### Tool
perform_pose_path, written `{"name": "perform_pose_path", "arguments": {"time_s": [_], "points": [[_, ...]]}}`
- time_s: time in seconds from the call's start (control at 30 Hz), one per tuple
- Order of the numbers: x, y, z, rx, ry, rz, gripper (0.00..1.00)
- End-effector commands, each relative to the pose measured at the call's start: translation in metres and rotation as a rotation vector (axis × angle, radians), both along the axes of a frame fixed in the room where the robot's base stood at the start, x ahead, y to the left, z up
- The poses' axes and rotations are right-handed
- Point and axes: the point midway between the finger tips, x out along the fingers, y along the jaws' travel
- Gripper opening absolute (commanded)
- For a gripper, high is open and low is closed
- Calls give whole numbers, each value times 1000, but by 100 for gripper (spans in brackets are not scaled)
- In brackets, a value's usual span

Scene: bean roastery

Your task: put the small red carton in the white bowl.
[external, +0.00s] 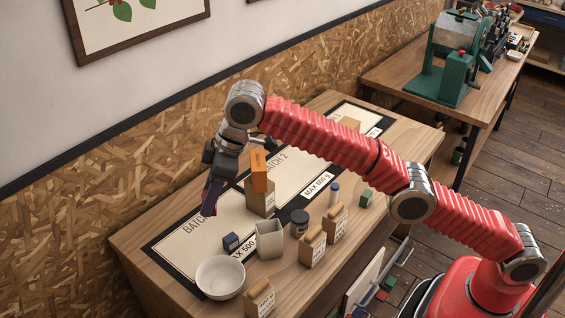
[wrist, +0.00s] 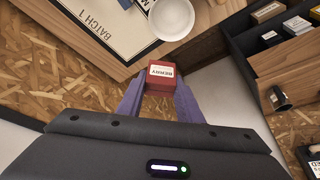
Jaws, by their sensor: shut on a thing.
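The small red carton (wrist: 160,74) with a white label is between the purple fingertips of my gripper (wrist: 160,86) in the wrist view. My gripper is shut on it. In the external view my gripper (external: 210,205) is above the far left part of the table, and I cannot make out the carton there. The white bowl (external: 220,278) stands at the table's near left corner, apart from my gripper. It also shows in the wrist view (wrist: 172,20), beyond the carton. The inside of the bowl looks empty.
Right of the bowl stand a dark blue box (external: 231,242), a grey square cup (external: 270,240), a dark jar (external: 299,223) and several brown bags. An orange box (external: 260,171) sits on a brown bag (external: 260,202). The chipboard wall (external: 150,190) is behind.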

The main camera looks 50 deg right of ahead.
Motion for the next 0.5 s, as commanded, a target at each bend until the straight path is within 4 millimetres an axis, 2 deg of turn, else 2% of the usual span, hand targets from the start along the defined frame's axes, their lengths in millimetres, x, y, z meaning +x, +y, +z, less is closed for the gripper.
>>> {"name": "perform_pose_path", "arguments": {"time_s": [0.5], "points": [[-10,16,-1,2,0,10,7]]}}
